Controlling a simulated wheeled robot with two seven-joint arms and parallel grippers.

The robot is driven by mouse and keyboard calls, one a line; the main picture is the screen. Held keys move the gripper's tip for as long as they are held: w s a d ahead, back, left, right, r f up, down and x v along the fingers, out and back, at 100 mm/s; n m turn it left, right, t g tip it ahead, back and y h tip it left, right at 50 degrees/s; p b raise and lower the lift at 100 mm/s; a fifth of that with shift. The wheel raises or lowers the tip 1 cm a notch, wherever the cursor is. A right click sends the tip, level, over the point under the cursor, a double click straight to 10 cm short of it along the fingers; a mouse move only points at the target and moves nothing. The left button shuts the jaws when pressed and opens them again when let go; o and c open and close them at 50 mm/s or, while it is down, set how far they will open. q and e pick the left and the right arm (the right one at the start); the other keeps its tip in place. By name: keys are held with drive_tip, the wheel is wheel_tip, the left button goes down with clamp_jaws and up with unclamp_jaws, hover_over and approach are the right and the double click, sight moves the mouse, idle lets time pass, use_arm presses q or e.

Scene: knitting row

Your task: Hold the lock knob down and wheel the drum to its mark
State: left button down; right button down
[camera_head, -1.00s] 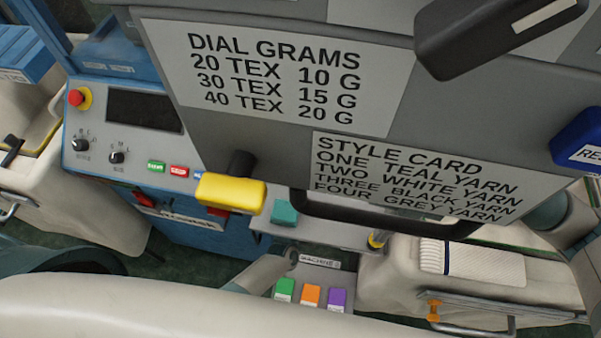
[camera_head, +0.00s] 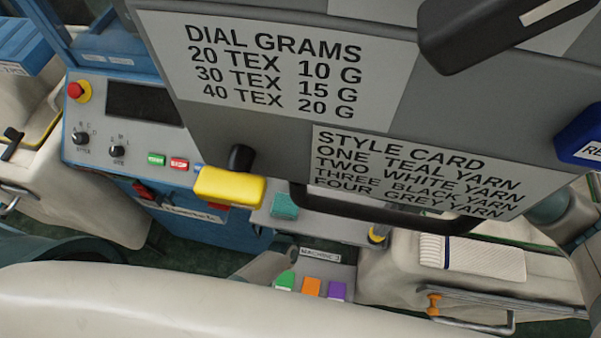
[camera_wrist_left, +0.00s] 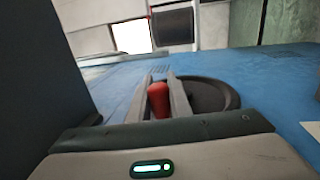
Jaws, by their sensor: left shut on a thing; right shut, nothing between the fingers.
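My left gripper (camera_wrist_left: 160,98) is shut on a red knob (camera_wrist_left: 158,101) in the left wrist view. The knob stands over a black round disc (camera_wrist_left: 218,95) on a blue surface. I cannot tell whether the red knob is the lock knob or a drum handle, and no mark shows. The left fingers cannot be picked out in the head view. My right arm comes in at the right edge of the head view; its gripper is hard to make out there, shut with nothing held.
A big grey panel with a dial card (camera_head: 280,65) and a style card (camera_head: 410,175) fills the middle. A yellow block (camera_head: 230,187) sits at its lower edge. Left are a red button (camera_head: 75,90) and dark screen (camera_head: 145,103). Green, orange (camera_head: 311,287) and purple blocks stand below.

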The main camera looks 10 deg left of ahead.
use_arm(q)
drive_tip(key=shift+s+f, duration=0.2)
drive_tip(key=shift+s, duration=0.15)
idle(0.5)
drive_tip(key=c, duration=1.7)
unclamp_jaws()
drive_tip(key=shift+o, duration=0.3)
drive_tip(key=shift+r, duration=0.1)
drive_tip(key=shift+w, duration=0.1)
drive_tip(key=s+f, duration=0.2)
drive_tip(key=s, duration=1)
drive_tip(key=shift+f, duration=0.15)
